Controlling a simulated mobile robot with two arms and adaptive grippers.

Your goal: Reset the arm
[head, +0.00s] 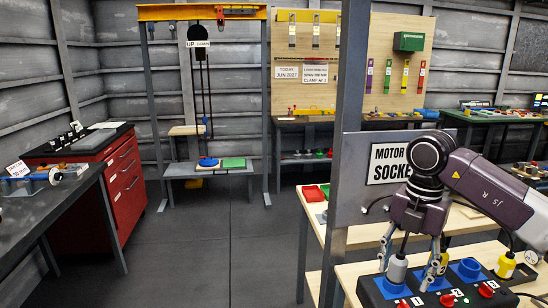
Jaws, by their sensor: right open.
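My right arm comes in from the right edge, and its gripper (408,272) points down over the dark socket box (370,292) on the wooden bench. The fingers are apart. A grey cylindrical plug (396,272) stands in a blue socket and shows between the fingers in the picture; I cannot tell whether a finger touches it. A yellow plug (443,262) is just beside the right finger. An empty-looking blue socket (468,268) and another yellow plug (505,265) are further right. My left gripper is not in view.
A grey post (343,150) and the "MOTOR SOCKET" sign panel (350,205) stand close behind the gripper. A yellow hoist frame (200,12) and red drawer cabinet (125,185) are further back. The floor between is clear.

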